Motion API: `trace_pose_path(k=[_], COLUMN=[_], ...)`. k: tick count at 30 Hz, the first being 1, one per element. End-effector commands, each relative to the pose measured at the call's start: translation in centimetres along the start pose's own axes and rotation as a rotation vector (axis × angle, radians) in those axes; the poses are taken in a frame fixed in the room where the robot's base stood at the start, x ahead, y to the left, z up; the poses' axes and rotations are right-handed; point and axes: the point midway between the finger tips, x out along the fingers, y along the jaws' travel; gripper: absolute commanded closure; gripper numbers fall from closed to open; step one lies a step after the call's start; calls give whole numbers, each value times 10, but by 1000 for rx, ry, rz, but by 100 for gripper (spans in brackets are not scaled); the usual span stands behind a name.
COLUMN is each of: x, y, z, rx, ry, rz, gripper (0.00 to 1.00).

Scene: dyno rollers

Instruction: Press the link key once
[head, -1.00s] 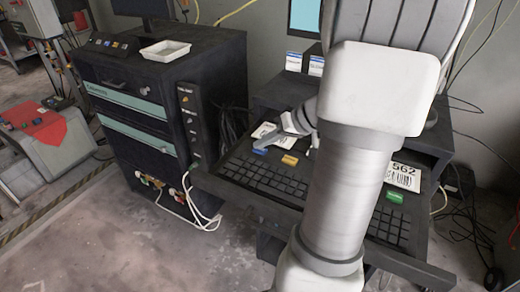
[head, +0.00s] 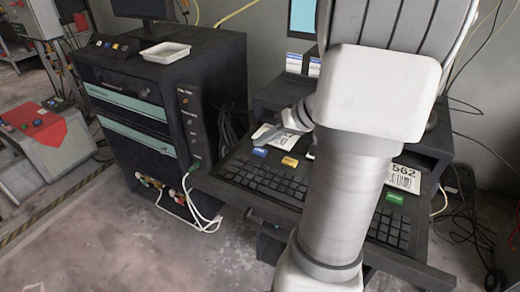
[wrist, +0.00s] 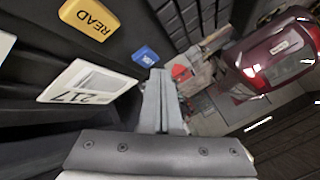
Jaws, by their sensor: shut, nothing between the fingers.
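A blue key (head: 260,151) sits at the back left of the dark keyboard (head: 262,178), left of a yellow key (head: 290,161). In the wrist view the yellow key (wrist: 88,18) reads READ. The blue key (wrist: 145,56) lies just beyond and left of my fingertips; its lettering is too small to read. A green key (head: 395,198) is farther right on the keyboard, beyond my arm. My gripper (wrist: 158,73) is shut and empty, close to the blue key. In the head view my gripper (head: 262,138) is just behind that key. I cannot tell whether they touch.
A white label card (wrist: 88,82) marked 217 lies near my fingers. Another card (head: 404,178) ending in 562 stands behind the green key. A dark cabinet (head: 150,100) with a white tray (head: 165,51) stands left of the keyboard. My arm hides the keyboard's middle.

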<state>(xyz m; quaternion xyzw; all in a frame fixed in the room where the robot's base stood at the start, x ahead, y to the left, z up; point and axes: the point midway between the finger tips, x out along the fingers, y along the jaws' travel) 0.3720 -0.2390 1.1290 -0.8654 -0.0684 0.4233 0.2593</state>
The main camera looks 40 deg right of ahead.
Motion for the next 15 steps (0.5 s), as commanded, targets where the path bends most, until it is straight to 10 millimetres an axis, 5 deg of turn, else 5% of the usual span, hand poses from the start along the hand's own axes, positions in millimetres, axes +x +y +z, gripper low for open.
trace_pose_path(k=[15], x=[-14], y=[-11], z=[-11], rx=[-3], ry=[0], rz=[-1], gripper=[100])
